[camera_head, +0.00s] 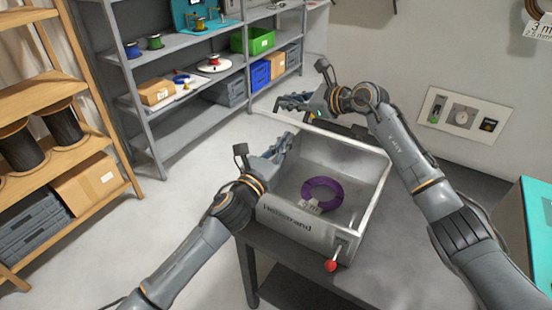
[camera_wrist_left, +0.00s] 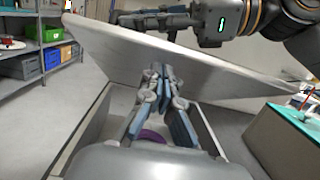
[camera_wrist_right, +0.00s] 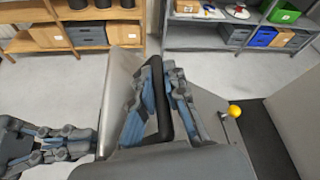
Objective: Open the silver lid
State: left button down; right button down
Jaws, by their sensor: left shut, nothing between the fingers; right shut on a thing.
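The silver lid (camera_wrist_left: 125,55) is raised and tilted over the silver box in the left wrist view. In the head view it is nearly edge-on at the box's far side. The open box (camera_head: 285,215) holds a purple cable ring (camera_head: 322,194) with a white tag. My right gripper (camera_head: 290,103) is shut on the lid's black handle (camera_wrist_right: 160,95). My left gripper (camera_head: 287,142) is shut and empty at the box's left side. In the left wrist view (camera_wrist_left: 157,72) its fingertips are under the lid, close to its underside; contact cannot be told.
The box stands on a grey table (camera_head: 400,265). A red knob (camera_head: 331,266) sticks out at its front, and a yellow knob (camera_wrist_right: 233,110) shows in the right wrist view. A grey shelf (camera_head: 185,50) and a wooden shelf (camera_head: 95,150) stand left, with clear floor between.

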pick_arm(q)
jog(key=shift+w+d+r, duration=0.25)
jog(key=shift+w+r, duration=0.15)
jog(key=shift+r, duration=0.2)
